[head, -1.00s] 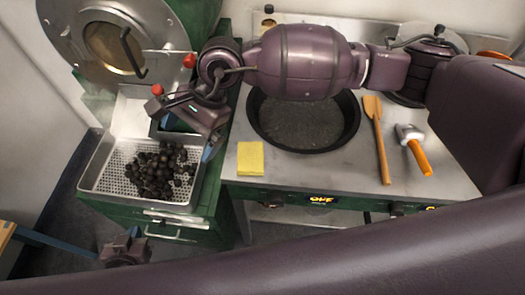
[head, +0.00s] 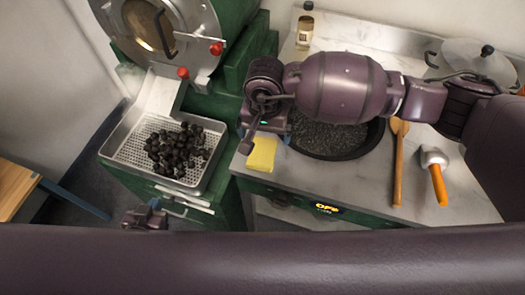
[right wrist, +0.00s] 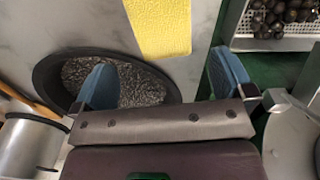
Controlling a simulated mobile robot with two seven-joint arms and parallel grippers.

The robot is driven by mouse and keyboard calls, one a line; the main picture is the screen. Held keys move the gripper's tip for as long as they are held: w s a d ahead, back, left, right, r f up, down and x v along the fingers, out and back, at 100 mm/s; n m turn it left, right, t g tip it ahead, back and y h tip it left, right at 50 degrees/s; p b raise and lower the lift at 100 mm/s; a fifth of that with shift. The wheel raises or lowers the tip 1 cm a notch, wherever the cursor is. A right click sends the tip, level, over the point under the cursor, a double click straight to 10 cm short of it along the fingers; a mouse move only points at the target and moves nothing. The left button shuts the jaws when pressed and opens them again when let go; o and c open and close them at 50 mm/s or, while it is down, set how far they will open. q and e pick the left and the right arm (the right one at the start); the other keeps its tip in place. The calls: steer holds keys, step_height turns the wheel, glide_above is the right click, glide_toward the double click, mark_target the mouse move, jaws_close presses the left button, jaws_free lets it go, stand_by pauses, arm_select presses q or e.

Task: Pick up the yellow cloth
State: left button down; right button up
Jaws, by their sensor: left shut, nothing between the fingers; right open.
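The yellow cloth (head: 262,154) lies flat on the grey counter near its front left edge. My right gripper (head: 266,134) is just above it, pointing down, and its hand hides part of the cloth's far side. In the right wrist view the cloth (right wrist: 160,25) shows at the top, beyond the two blue fingers. These fingers (right wrist: 165,78) are wide apart with nothing between them. My left gripper (head: 154,204) is low in front of the metal tray, shut and empty.
A black pan (head: 345,150) of dark grains sits right of the cloth. A wooden spatula (head: 398,170) and an orange-handled tool (head: 438,180) lie further right. A perforated tray (head: 118,150) of chestnuts (head: 178,150) stands left, below the roaster drum (head: 150,25).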

mark_target(263, 149)
steer(key=f, duration=0.3)
steer(key=f+p, duration=0.1)
steer(key=f, duration=0.1)
steer(key=shift+s+a, duration=0.25)
steer(key=shift+a, duration=0.05)
steer(key=shift+f, duration=0.65)
steer(key=c, duration=0.9)
